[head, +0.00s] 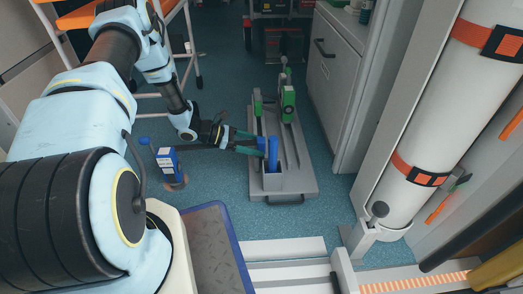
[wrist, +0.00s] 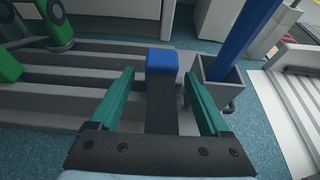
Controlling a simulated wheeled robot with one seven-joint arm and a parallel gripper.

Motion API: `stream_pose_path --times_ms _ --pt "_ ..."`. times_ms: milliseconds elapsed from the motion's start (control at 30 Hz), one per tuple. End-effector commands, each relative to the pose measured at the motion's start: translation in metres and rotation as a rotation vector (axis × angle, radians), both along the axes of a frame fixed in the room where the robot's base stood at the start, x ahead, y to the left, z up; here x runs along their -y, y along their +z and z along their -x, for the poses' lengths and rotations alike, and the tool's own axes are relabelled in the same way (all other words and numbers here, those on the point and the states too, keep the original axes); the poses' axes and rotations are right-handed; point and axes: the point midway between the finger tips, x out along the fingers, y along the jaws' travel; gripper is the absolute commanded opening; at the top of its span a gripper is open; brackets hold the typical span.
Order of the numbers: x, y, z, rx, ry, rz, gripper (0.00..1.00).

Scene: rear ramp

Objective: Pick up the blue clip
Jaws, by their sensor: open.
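My gripper (head: 255,143) reaches in from the left over the grey wheeled trolley in the head view. Its two teal fingers are apart. In the wrist view my gripper (wrist: 159,76) is open, with a blue block-like end, seemingly the blue clip (wrist: 162,60), between and just beyond the fingertips. A dark strip runs below the blue end between the fingers; I cannot tell whether it belongs to the clip. The clip (head: 261,143) also shows at the fingertips in the head view. Neither finger visibly touches it.
A second, longer blue bar (wrist: 243,38) stands in a grey box (head: 288,183) on the trolley (head: 300,160), close to the right finger. Green clamps (head: 288,100) stand further back. A grey cabinet (head: 340,75) is at right.

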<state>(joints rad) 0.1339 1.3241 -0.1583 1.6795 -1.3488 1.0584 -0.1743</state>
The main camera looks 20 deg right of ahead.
Motion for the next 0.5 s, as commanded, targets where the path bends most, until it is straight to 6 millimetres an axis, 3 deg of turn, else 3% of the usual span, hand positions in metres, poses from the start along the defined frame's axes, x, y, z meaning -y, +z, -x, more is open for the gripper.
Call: stream_pose_path --times_ms 167,433,500 --pt "0.018 -0.010 0.006 0.000 -0.001 0.000 0.80" --pt "0.020 -0.009 0.006 0.000 0.000 0.000 0.80" --pt "0.020 -0.009 0.006 0.000 0.000 0.000 0.73"
